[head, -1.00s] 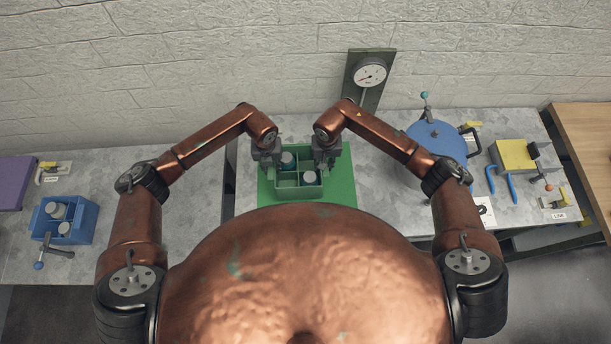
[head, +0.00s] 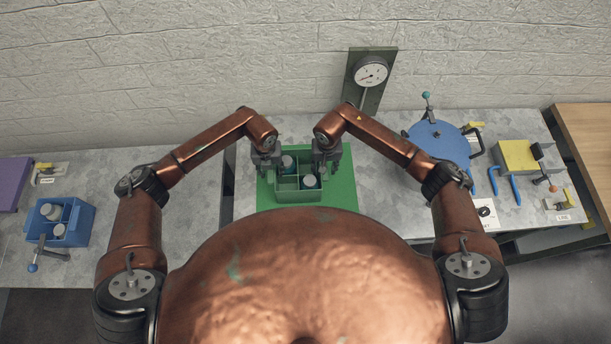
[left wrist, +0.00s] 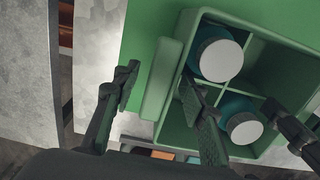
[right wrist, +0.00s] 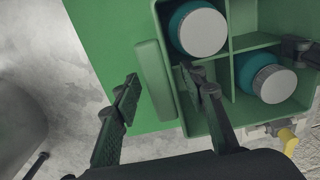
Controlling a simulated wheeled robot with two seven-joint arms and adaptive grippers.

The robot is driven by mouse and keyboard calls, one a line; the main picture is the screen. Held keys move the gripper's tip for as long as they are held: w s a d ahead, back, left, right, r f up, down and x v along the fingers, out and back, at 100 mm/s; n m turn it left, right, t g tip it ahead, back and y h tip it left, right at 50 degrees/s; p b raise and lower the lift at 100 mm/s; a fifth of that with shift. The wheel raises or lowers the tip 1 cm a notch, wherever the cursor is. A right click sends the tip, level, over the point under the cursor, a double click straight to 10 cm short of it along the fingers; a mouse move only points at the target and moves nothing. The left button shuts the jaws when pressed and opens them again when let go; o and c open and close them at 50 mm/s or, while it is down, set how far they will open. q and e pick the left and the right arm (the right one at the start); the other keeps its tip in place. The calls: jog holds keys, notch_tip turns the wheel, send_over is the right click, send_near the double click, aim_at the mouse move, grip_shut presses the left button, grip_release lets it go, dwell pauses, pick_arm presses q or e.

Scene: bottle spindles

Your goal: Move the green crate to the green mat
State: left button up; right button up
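The green crate (head: 299,197) stands on the green mat (head: 343,187) in the head view, towards the mat's middle. It is divided into compartments and holds two teal bottles with pale caps (left wrist: 221,60) (left wrist: 244,128). My left gripper (head: 267,168) is at the crate's left side. In the left wrist view its fingers are apart, one outside the crate's side ledge (left wrist: 164,80) and one inside the wall. My right gripper (head: 327,165) is likewise at the right side, fingers apart around the other ledge (right wrist: 153,80). Gaps show between the outer fingers and the ledges.
A blue crate (head: 82,225) with bottles stands on the left table. A round blue lidded vessel (head: 438,143), a yellow-topped box (head: 514,156) and blue-handled pliers (head: 511,187) are on the right. A gauge (head: 371,72) stands behind. Bare table lies right of the mat.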

jog(key=shift+r, duration=0.1)
pick_arm(q)
notch_tip(320, 180, up, 12)
pick_arm(e)
notch_tip(320, 180, up, 12)
dwell(0.7)
dwell(0.4)
